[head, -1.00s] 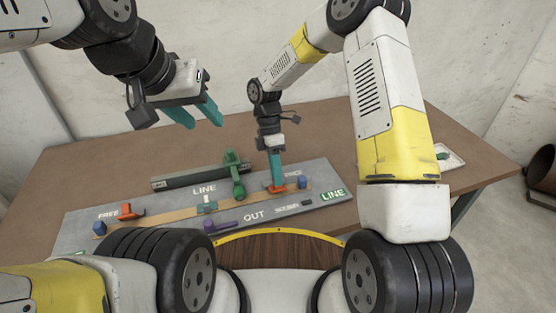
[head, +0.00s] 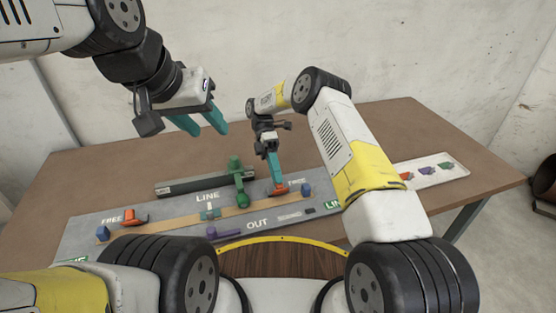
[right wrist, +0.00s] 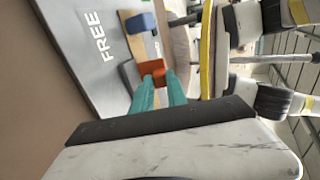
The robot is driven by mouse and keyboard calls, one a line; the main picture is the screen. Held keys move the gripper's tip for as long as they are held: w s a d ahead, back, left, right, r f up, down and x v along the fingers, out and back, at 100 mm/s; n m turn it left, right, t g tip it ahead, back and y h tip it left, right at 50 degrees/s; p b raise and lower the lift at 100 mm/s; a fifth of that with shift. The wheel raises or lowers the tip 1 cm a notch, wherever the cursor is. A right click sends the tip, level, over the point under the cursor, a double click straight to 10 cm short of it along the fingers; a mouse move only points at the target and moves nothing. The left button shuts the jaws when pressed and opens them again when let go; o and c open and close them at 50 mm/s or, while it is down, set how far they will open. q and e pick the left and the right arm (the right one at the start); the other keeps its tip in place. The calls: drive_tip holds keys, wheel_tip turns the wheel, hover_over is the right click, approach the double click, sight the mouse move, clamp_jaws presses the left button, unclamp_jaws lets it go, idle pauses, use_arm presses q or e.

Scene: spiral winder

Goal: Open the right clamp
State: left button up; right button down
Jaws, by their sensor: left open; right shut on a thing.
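The right clamp (head: 280,190) is orange and sits on the tan strip at the right end of the grey board (head: 85,225), beside a blue block (head: 306,189). My right gripper (head: 274,180) is shut on it from above. In the right wrist view the teal fingers of the right gripper (right wrist: 158,88) meet the orange clamp (right wrist: 152,68). My left gripper (head: 205,125) is open and empty, raised above the back left of the table.
A green lever (head: 239,180) stands mid-board by a dark bar (head: 190,181). A purple lever (head: 224,232) lies near OUT. A white tray (head: 440,165) with small coloured pieces is at the right, partly behind my right arm.

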idle(0.4)
drive_tip(key=c, duration=1.3)
unclamp_jaws()
drive_tip(key=shift+w, duration=0.1)
drive_tip(key=shift+r, duration=0.15)
drive_tip(key=r, duration=0.3)
drive_tip(key=shift+s+r, duration=0.2)
drive_tip(key=shift+r, duration=0.05)
drive_tip(key=s, duration=1)
drive_tip(key=s+r, duration=0.1)
drive_tip(key=s, duration=0.4)
drive_tip(key=shift+s+d, duration=0.35)
